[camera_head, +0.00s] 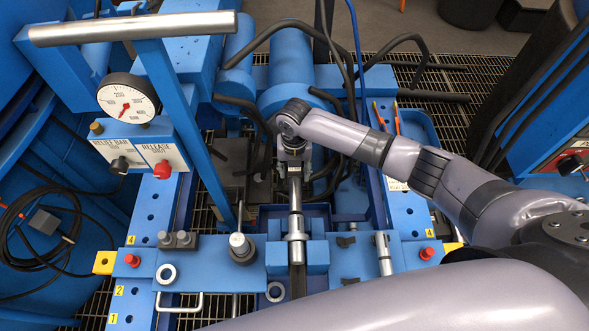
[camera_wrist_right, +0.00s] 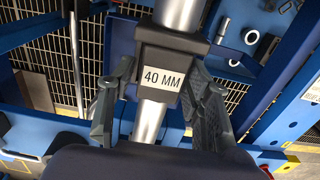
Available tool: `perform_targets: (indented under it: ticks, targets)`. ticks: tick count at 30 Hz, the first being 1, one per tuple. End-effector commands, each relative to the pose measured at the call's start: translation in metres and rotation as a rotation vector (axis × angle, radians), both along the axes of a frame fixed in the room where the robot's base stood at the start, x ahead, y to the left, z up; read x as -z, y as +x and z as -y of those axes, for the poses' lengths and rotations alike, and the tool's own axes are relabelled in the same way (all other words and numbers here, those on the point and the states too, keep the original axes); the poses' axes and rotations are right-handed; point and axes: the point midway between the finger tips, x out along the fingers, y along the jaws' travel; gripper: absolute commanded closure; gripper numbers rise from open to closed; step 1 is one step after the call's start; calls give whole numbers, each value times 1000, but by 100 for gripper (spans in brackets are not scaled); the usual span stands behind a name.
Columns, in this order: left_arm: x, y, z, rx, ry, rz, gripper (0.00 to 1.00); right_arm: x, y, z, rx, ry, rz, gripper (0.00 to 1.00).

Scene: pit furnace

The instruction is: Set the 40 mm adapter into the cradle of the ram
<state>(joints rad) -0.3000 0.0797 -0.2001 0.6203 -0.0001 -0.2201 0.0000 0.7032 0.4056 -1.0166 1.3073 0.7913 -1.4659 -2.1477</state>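The 40 mm adapter shows in the right wrist view as a dark block (camera_wrist_right: 162,73) labelled "40 MM" on a silver rod. My right gripper (camera_wrist_right: 160,85) has its fingers against both sides of this block and appears shut on it. In the head view the right gripper (camera_head: 291,145) is at the top of the silver shaft (camera_head: 295,195). The shaft runs toward the front, and its thicker collar (camera_head: 297,250) lies between two blue blocks (camera_head: 317,257). I cannot tell whether it touches them. My left gripper is out of view.
Blue cylinders (camera_head: 285,92) and black hoses (camera_head: 400,50) stand behind the gripper. A gauge (camera_head: 127,98) and panel stand at left. Blue rails (camera_head: 409,213) flank the middle.

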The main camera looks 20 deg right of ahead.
Motion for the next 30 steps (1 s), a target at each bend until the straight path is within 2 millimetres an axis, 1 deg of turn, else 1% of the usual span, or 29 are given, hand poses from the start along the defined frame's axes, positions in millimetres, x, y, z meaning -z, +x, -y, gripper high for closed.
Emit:
perform_targets:
  ticks: [1, 4, 12, 16, 20, 27, 30]
  targets:
    - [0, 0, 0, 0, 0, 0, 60, 1, 0, 0, 0, -1, -1, 49]
    - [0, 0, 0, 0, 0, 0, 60, 1, -1, 0, 0, -1, -1, 42]
    - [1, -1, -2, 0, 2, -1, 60, 3, -2, 1, 0, -3, -6, 42]
    - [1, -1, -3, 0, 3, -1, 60, -4, -1, 1, 1, -2, -4, 42]
    - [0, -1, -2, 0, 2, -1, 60, -26, 0, 1, -1, -1, 1, 42]
    - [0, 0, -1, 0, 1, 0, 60, -78, 0, 1, -1, -1, 1, 42]
    - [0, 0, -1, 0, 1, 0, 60, -96, 0, 1, -1, -1, 1, 42]
